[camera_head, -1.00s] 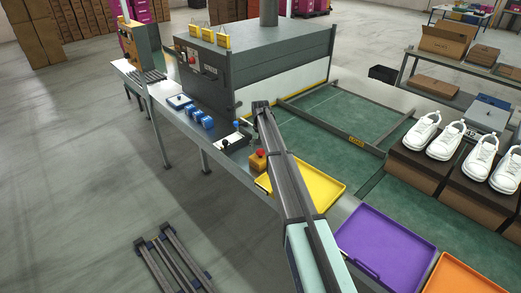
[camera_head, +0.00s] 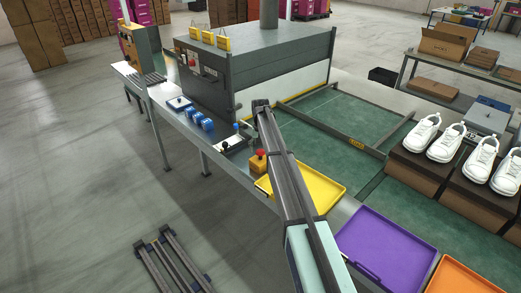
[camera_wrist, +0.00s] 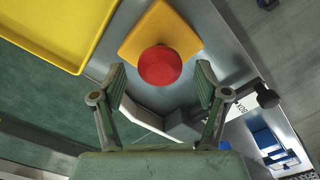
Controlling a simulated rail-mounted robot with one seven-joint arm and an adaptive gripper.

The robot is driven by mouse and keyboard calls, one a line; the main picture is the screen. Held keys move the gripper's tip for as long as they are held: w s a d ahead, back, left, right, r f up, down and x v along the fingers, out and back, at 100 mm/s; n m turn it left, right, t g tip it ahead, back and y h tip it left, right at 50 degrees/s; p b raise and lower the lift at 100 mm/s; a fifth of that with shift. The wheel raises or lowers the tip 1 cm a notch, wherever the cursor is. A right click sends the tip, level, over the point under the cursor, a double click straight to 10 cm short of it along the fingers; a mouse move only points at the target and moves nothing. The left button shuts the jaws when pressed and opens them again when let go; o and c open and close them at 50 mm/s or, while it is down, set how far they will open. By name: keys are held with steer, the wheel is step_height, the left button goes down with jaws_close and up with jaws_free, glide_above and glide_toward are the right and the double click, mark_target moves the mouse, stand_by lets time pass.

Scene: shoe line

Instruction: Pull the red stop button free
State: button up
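The red stop button (camera_head: 261,153) sits on a small yellow-orange box (camera_head: 258,164) on the bench, beside the yellow tray. In the wrist view the round red button (camera_wrist: 160,66) shows close up on its yellow box (camera_wrist: 184,38). My gripper (camera_wrist: 160,84) is open, one finger on each side of the button in the picture. The button lies between and slightly beyond the fingertips, with gaps on both sides and no contact visible. In the head view my arm hides the fingers.
A yellow tray (camera_head: 326,192) is right of the button, then a purple tray (camera_head: 392,250). Blue blocks (camera_head: 200,119) and a white panel with black knobs (camera_head: 230,143) stand left on the bench. A grey machine (camera_head: 262,65) is behind. White shoes (camera_head: 446,143) are at right.

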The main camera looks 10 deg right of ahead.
mark_target(261, 150)
steer(key=shift+r, duration=0.1)
step_height(261, 150, up, 12)
stand_by(0.5)
